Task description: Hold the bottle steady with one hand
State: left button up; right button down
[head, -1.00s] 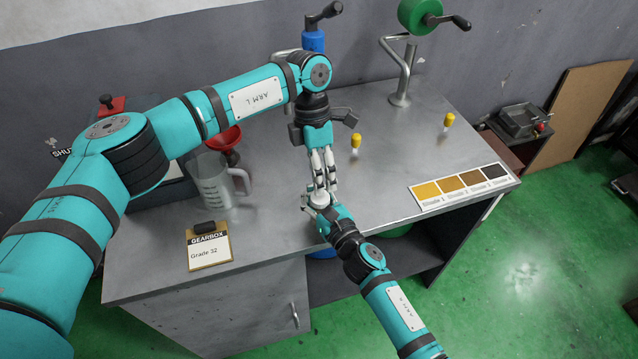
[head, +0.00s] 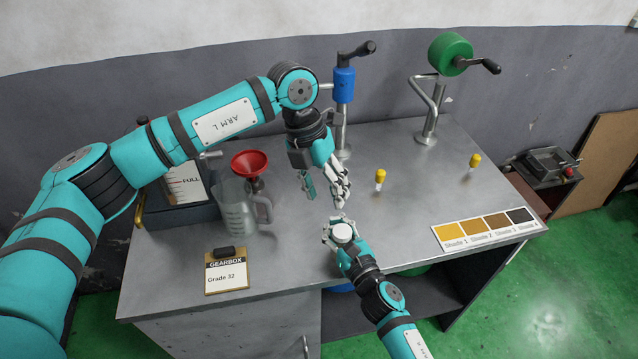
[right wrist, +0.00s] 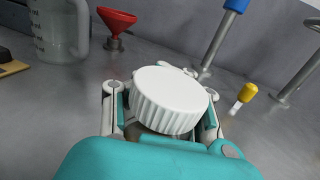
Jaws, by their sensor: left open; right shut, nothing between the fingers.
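A bottle with a ribbed white cap (head: 343,232) is at my right gripper (head: 338,242), near the table's front edge. In the right wrist view the cap (right wrist: 170,98) fills the middle, with a finger on either side. A strip of brownish body shows below it; the rest is hidden. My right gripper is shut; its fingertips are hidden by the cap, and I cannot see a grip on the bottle. My left gripper (head: 325,194) is open and empty, just above and behind the cap, apart from it.
On the metal table (head: 300,255) are a clear jug (head: 237,212), red funnel (head: 250,163), Gearbox clipboard (head: 226,272), two yellow-topped vials (head: 380,178) (head: 474,162) and a shade card (head: 488,229). Blue (head: 344,85) and green (head: 450,53) cranked posts stand behind. The right middle is mostly clear.

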aim_at(335, 230)
pick_arm(q)
jog(key=r+n, duration=0.1)
jog(key=a+n, duration=0.1)
jog(key=n, duration=0.1)
jog(key=shift+s+r+t, duration=0.2)
jog(key=shift+r+t, duration=0.2)
jog(key=shift+f, duration=0.1)
jog(key=x, duration=1.1)
jog(key=shift+d+f, duration=0.3)
jog(key=shift+f, duration=0.05)
jog(key=shift+s, duration=0.1)
grip_shut()
jog(key=shift+a+f, duration=0.1)
